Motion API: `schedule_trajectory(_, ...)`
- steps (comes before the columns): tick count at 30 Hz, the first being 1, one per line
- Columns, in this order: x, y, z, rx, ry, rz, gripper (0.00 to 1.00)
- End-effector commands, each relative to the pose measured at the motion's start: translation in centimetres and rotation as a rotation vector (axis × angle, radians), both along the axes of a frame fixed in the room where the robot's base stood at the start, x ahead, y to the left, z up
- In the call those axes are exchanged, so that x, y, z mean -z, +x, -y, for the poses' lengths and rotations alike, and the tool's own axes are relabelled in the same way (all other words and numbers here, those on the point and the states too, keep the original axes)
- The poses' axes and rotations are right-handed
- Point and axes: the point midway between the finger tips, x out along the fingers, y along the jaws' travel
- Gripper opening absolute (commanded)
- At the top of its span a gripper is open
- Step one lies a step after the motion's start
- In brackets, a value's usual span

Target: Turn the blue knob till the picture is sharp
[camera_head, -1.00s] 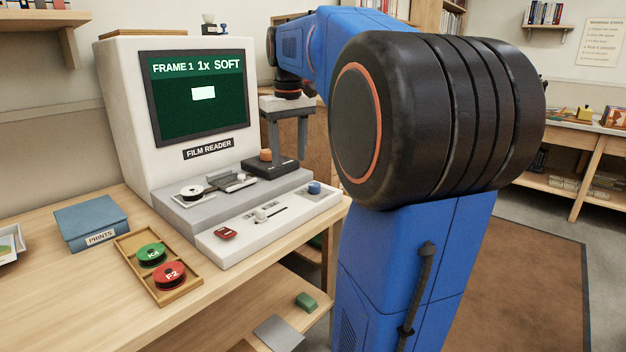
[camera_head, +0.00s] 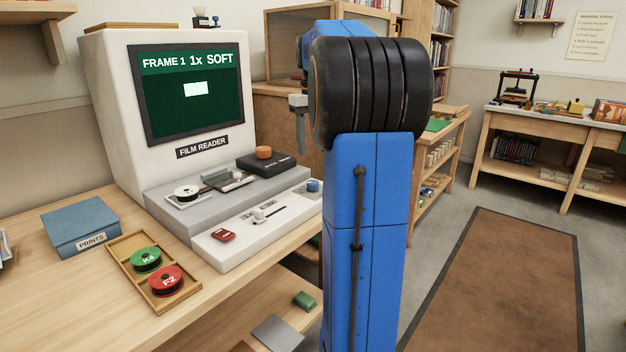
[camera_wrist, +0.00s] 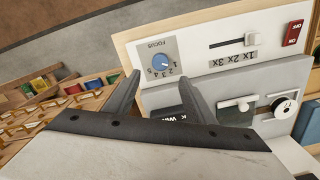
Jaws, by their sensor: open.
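The blue knob (camera_head: 314,186) sits at the right end of the film reader's white front panel (camera_head: 250,235), beside my arm. In the wrist view the blue knob (camera_wrist: 160,62) stands on a grey plate marked FOCUS with numbers around it. The screen (camera_head: 190,98) reads "FRAME 1 1x SOFT" over a small white patch. My gripper (camera_wrist: 161,80) is open and empty, its two fingers apart, with the knob beyond the gap between their tips. In the head view one finger of my gripper (camera_head: 299,128) shows above the machine's right end; the rest is hidden behind my arm.
A slider (camera_head: 261,214) and a red switch (camera_head: 222,236) share the panel. A black box with an orange knob (camera_head: 264,153) stands behind it. A tray (camera_head: 150,280) with green and red reels and a blue PRINTS box (camera_head: 86,227) lie left.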

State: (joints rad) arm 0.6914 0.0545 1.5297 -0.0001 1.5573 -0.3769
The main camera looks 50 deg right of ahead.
Motion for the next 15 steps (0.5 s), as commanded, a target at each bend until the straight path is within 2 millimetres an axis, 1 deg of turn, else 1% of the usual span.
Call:
schedule_trajectory(3, 2.2, -0.1, -0.1, 0.0, 0.002, -0.003, 0.49)
schedule_trajectory(15, 8.9, 0.0, -0.1, 0.0, 0.002, -0.002, 0.49)
